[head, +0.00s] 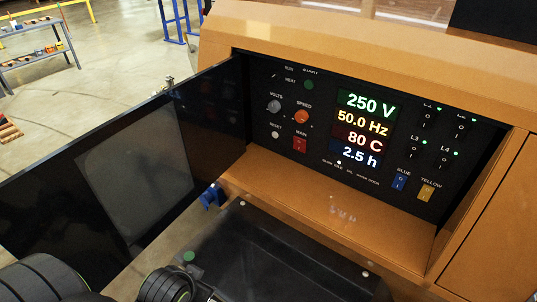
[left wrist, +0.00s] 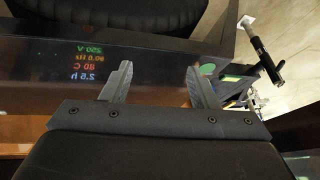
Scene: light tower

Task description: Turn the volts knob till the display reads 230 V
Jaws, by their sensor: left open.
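The grey volts knob (head: 274,106) is on the upper left of the black control panel, under the VOLTS label, with nothing touching it. The display (head: 367,103) reads 250 V in its top line, with 50.0 Hz, 80 C and 2.5 h below. My left gripper (left wrist: 162,86) is open and empty in the left wrist view. Its fingers are in front of a dark glossy surface that mirrors the display's readings. The knob is not visible in the left wrist view. My left gripper's fingers cannot be made out in the head view, and my right gripper is not seen.
The orange speed knob (head: 302,117) is close to the right of the volts knob. A red main switch (head: 300,144) is below it. The open dark door (head: 125,165) stands to the left of the recessed panel. An orange ledge (head: 330,205) lies below the panel.

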